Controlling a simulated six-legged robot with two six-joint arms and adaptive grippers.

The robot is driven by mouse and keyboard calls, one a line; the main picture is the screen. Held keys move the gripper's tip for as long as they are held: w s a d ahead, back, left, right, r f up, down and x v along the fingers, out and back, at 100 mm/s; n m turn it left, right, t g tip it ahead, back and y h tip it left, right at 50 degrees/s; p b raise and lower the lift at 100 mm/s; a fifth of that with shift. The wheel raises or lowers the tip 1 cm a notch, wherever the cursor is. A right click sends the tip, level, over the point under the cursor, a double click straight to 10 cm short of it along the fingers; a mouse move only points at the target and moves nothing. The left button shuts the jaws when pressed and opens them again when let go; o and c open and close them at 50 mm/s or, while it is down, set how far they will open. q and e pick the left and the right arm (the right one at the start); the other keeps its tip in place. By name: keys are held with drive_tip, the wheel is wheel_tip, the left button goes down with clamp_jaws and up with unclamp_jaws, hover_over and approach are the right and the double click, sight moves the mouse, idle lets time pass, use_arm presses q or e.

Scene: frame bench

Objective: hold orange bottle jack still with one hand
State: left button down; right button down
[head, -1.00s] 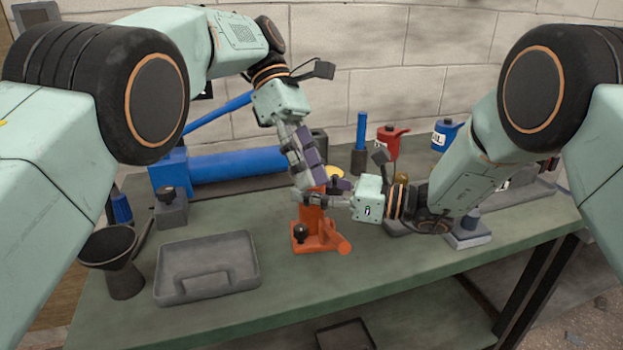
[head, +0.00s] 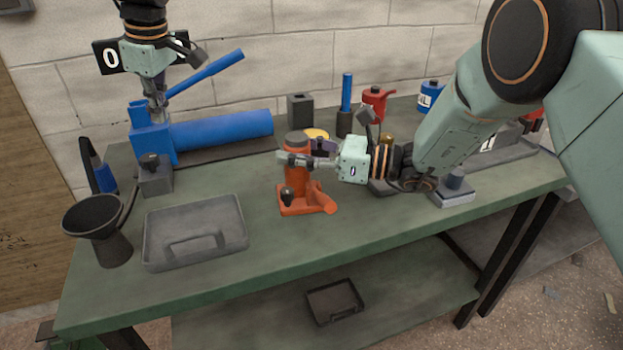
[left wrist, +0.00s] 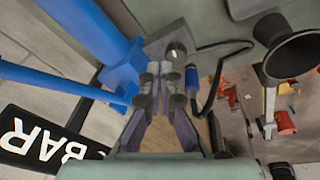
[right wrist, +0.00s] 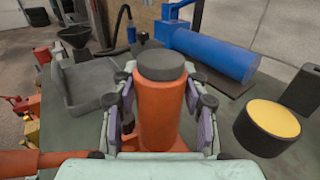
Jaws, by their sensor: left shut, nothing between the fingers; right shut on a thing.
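The orange bottle jack (head: 297,180) stands upright on the green bench, with a dark grey cap on top and an orange base with a side socket. My right gripper (head: 292,160) is shut around its upper body from the right. In the right wrist view the jack (right wrist: 160,115) sits between the two fingers (right wrist: 163,110), which touch its sides. My left gripper (head: 157,108) is shut and empty, above the blue pump (head: 153,140) at the left back. In the left wrist view its fingertips (left wrist: 165,85) are together near the blue pump block.
A grey tray (head: 195,232) and a dark funnel (head: 97,228) stand on the left. A blue cylinder (head: 225,129) lies behind. A red can (head: 376,104) and a blue can (head: 429,97) stand at the back right. The bench front is clear.

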use_arm(q)
drive_tip(key=w+a+r+m+t, duration=0.1)
drive_tip(key=w+m+t, duration=0.2)
drive_tip(key=w+a+r+m+t, duration=0.1)
drive_tip(key=w+r+m+t, duration=0.1)
drive_tip(key=w+m+t, duration=0.1)
drive_tip(key=w+a+r+m+t, duration=0.2)
drive_tip(key=w+t, duration=0.1)
drive_tip(key=w, duration=0.1)
drive_tip(key=shift+w+a+r+m+t, duration=0.1)
drive_tip(key=shift+w+r+m+t, duration=0.1)
drive_tip(key=shift+m+t, duration=0.15)
drive_tip(key=s+d+f+m+g+h, duration=0.2)
drive_tip(key=s+d+m+h, duration=0.4)
drive_tip(key=d, duration=0.3)
drive_tip(key=s+d+f+m+g+h, duration=0.2)
drive_tip(key=s+d+m+h, duration=0.2)
drive_tip(key=d+m+h, duration=0.35)
drive_tip(key=s+d+m+g+h, duration=0.1)
drive_tip(key=s+d+m+g, duration=0.2)
drive_tip(key=s, duration=0.4)
drive_tip(key=s+d+m+g+h, duration=0.1)
drive_tip(key=s+d+m+g, duration=0.2)
drive_tip(key=s+g, duration=0.2)
drive_tip(key=shift+s+d+r, duration=0.15)
drive_tip(key=shift+s+r, duration=0.2)
drive_tip(key=shift+s, duration=0.9)
drive_tip(key=shift+g, duration=0.25)
